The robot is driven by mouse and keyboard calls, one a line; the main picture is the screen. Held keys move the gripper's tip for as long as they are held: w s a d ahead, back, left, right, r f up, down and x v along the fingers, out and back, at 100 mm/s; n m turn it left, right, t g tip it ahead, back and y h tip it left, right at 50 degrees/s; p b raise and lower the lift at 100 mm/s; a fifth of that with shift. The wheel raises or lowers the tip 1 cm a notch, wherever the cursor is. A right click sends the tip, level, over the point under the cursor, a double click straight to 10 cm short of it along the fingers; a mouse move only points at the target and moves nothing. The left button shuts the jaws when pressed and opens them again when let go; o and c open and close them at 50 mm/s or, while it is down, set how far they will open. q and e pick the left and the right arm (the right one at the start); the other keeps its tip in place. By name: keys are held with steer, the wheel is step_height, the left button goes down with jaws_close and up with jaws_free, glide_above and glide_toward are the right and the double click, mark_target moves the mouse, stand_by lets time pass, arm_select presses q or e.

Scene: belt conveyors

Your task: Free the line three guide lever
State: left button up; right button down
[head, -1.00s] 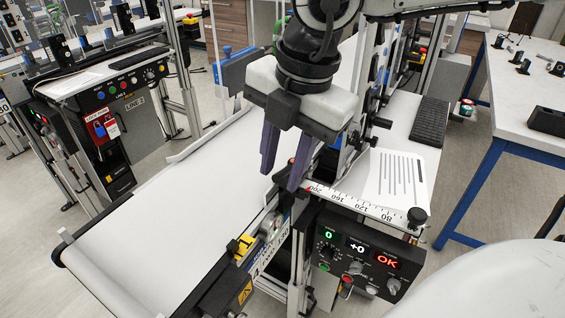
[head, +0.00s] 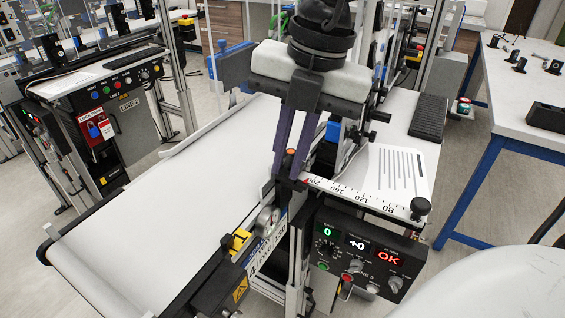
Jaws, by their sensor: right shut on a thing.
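The line three guide lever (head: 290,152) shows as a small dark post with an orange-red top at the left end of the white ruler scale (head: 360,197). My right gripper (head: 287,165) comes down from above, its two dark purple fingers close together around the lever's top. It is shut on the lever, and the fingers hide part of it. A red pointer mark sits on the scale near 200. My left gripper is not in view.
The white conveyor belt (head: 165,205) runs to the left and is empty. A control panel (head: 358,258) reading 0, +0 and OK stands below the scale. A printed sheet (head: 396,172) lies right of the gripper. A blue-legged table (head: 520,100) stands at right.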

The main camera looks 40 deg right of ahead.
mark_target(316, 177)
steer(key=d+n, duration=0.1)
steer(key=n, duration=0.2)
steer(key=d+n+g, duration=0.1)
steer(key=n, duration=0.3)
steer(key=s+d+n+g, duration=0.1)
steer(key=d+n, duration=0.1)
steer(key=n, duration=0.2)
steer(key=shift+y, duration=0.4)
arm_select(q)
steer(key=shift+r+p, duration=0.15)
steer(key=shift+p, duration=0.3)
arm_select(e)
steer(key=shift+w+d+n+g, duration=0.2)
steer(key=shift+d+n, duration=0.15)
steer(key=shift+n, duration=0.7)
steer(key=shift+w+d+n+g, duration=0.1)
steer(key=shift+d+n+g, duration=0.15)
steer(key=shift+n, duration=0.8)
steer(key=shift+d, duration=0.1)
steer(key=c, duration=1.8)
jaws_free()
